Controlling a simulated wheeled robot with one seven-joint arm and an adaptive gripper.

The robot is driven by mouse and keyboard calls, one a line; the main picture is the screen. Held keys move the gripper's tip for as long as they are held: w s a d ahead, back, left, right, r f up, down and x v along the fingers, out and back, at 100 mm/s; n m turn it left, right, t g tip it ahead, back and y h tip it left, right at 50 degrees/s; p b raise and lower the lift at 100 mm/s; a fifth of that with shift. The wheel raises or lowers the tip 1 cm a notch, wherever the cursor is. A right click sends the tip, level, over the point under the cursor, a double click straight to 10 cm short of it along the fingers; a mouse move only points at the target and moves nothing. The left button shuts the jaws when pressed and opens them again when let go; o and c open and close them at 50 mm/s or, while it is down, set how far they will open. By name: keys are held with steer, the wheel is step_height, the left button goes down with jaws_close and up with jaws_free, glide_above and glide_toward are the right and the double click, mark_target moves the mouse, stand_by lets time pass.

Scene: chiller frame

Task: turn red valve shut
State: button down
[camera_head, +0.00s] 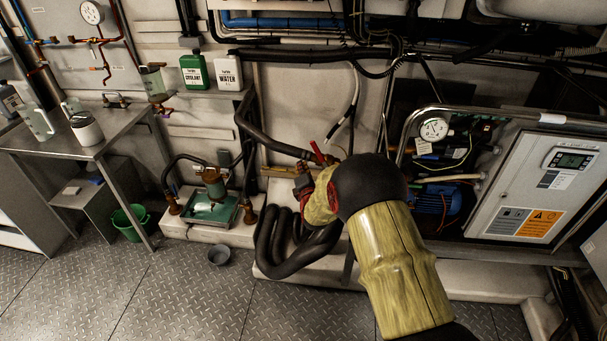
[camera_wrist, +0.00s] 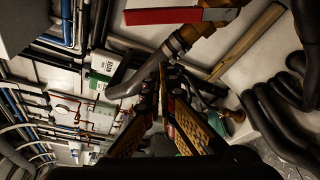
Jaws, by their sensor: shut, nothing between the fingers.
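The red valve handle (camera_head: 317,151) sticks up from the pipework just above my arm's end in the head view. In the wrist view it is a flat red lever (camera_wrist: 176,15) lying across the top, beside a brass fitting (camera_wrist: 190,38) on a black insulated pipe. My gripper (camera_wrist: 164,72) is shut and empty, its fingertips meeting below the lever and close to the pipe, with a visible gap to the lever in the picture. In the head view my gripper (camera_head: 303,186) is partly hidden by my own wrist. Whether it touches the pipe I cannot tell.
Thick black hoses (camera_head: 285,240) loop below my gripper. A green-based pump (camera_head: 212,212) stands to the left. Green coolant (camera_head: 194,70) and white water (camera_head: 228,72) containers sit on a shelf behind. A control cabinet (camera_head: 535,185) and metal tube frame (camera_head: 400,135) stand to the right.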

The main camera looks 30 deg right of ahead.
steer(key=d, duration=0.1)
steer(key=w+d+b, duration=0.1)
steer(key=d, duration=0.1)
steer(key=w+d+r+b, duration=0.1)
steer(key=shift+w+d, duration=0.2)
steer(key=shift+w, duration=0.05)
steer(key=shift+a+r, duration=0.1)
stand_by(0.5)
